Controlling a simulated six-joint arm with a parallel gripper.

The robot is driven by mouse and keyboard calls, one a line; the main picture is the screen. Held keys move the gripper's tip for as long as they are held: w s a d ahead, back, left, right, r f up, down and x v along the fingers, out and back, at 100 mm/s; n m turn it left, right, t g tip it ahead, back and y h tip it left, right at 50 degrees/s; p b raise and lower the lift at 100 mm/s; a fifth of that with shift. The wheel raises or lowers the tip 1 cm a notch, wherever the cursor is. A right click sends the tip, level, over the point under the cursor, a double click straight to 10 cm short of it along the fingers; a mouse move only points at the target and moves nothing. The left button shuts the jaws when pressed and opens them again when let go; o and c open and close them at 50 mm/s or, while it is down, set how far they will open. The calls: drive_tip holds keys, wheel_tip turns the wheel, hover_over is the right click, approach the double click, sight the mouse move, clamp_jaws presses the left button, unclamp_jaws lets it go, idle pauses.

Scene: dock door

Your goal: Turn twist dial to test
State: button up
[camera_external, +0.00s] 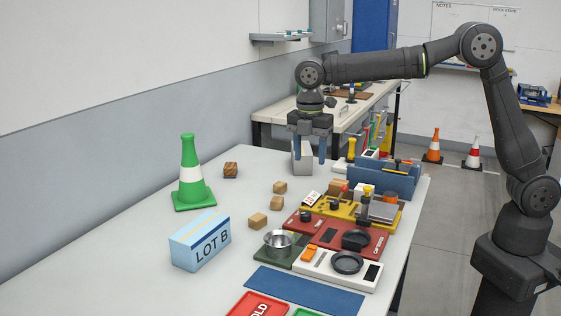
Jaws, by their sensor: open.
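A small dark knob (334,205) stands on the yellow panel (371,222), near a white label. I cannot tell which knob is the twist dial. Their pointer directions and any "test" marking are too small to read.
A green cone (190,176), wooden blocks (258,220) and the LOT B box (200,240) stand left.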

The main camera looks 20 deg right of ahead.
approach(306, 212)
wheel_tip(306, 212, down, 9)
drive_tip(key=shift+d, duration=0.1)
idle(0.5)
drive_tip(key=c, duration=1)
